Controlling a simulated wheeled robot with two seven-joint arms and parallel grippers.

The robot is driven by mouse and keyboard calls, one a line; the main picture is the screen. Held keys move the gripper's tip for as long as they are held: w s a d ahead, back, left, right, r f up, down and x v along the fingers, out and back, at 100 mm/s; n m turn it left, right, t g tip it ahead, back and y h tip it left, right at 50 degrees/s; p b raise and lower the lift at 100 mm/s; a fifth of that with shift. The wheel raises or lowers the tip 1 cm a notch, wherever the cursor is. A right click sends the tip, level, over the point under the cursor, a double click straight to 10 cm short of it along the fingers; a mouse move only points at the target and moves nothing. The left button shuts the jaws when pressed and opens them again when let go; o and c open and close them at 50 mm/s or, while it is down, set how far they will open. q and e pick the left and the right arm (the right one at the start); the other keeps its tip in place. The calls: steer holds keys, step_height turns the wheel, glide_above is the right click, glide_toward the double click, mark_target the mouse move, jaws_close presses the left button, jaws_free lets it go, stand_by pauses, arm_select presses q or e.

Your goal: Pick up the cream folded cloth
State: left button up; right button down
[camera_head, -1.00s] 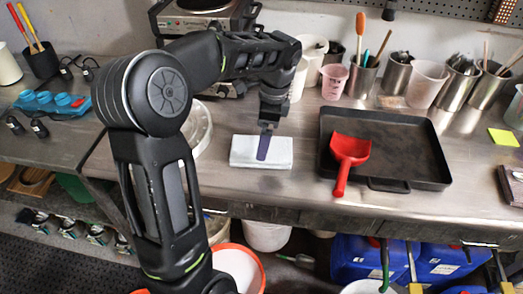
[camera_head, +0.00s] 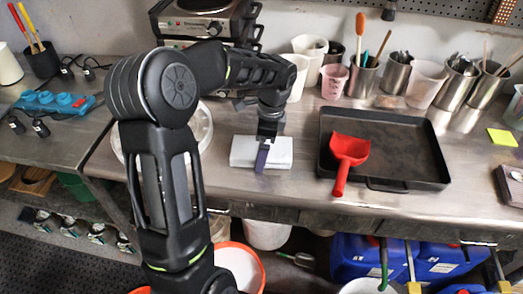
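The cream folded cloth (camera_head: 281,154) lies flat on the metal workbench as a pale, nearly white rectangular block. My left arm comes in from the left, and its gripper (camera_head: 262,160) points down at the cloth. A purple-grey finger crosses the middle of the cloth in the picture, its tip near the front edge. I see only one finger clearly, so I cannot tell how wide the gripper is or whether it touches the cloth. My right gripper is not in view.
A black tray (camera_head: 415,150) holding a red scoop (camera_head: 349,150) stands right of the cloth. Cups and tool pots, such as a pink cup (camera_head: 334,82), line the back. A round white container (camera_head: 204,128) is partly behind my arm. Bare bench lies in front of the cloth.

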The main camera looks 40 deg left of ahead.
arm_select(q)
steer(key=shift+c, duration=0.2)
steer(key=c, duration=1.1)
step_height(320, 180, up, 10)
steer(key=shift+r+b, duration=0.1)
steer(key=shift+b, duration=0.25)
stand_by(0.4)
